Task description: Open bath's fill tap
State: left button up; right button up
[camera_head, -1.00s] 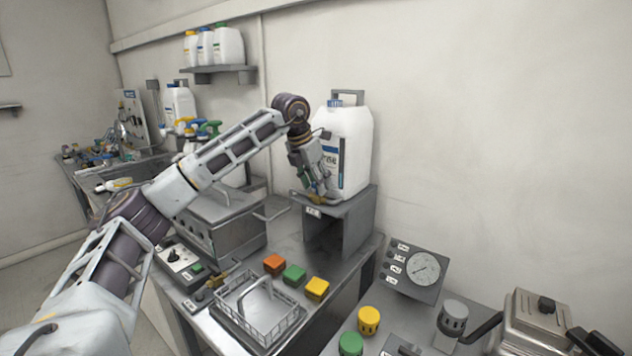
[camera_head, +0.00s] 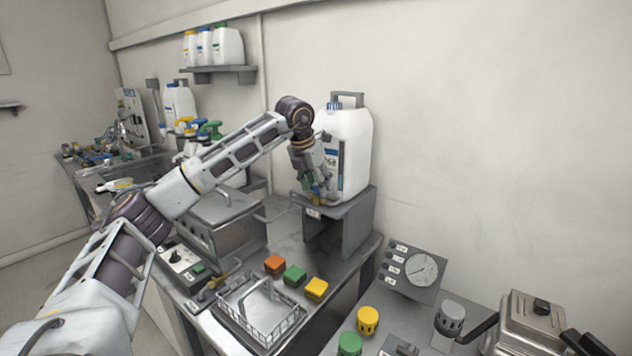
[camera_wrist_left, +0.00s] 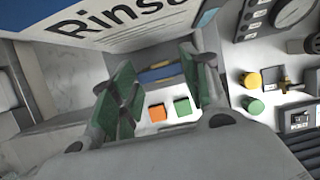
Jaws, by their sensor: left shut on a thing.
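A white jug (camera_head: 356,150) with a printed label stands on a grey stand (camera_head: 352,222) against the wall. My left gripper (camera_head: 318,192) points down at the jug's lower front left, just above the stand's front edge. A small brass-coloured tap part (camera_head: 321,201) shows at its fingertips, mostly hidden. In the left wrist view, a blue and yellow bar (camera_wrist_left: 160,73) lies between the green finger pads, and my gripper is shut on the tap there. The jug's label (camera_wrist_left: 110,22) reads "Rins". Which way the tap is turned cannot be told. My right gripper is out of view.
A wire basket (camera_head: 262,312) and orange, green and yellow blocks (camera_head: 294,275) sit on the bench below. A lidded metal bath (camera_head: 225,225) is left of the stand. Another brass tap (camera_head: 215,284) stands by the basket. A gauge panel (camera_head: 415,270) is at right.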

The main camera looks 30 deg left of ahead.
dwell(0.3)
pick_arm(q)
jog(key=o, duration=1)
jog(key=shift+r, duration=0.15)
jog(key=v, duration=1.1)
jog(key=shift+s+r, duration=0.2)
jog(key=shift+r, duration=0.1)
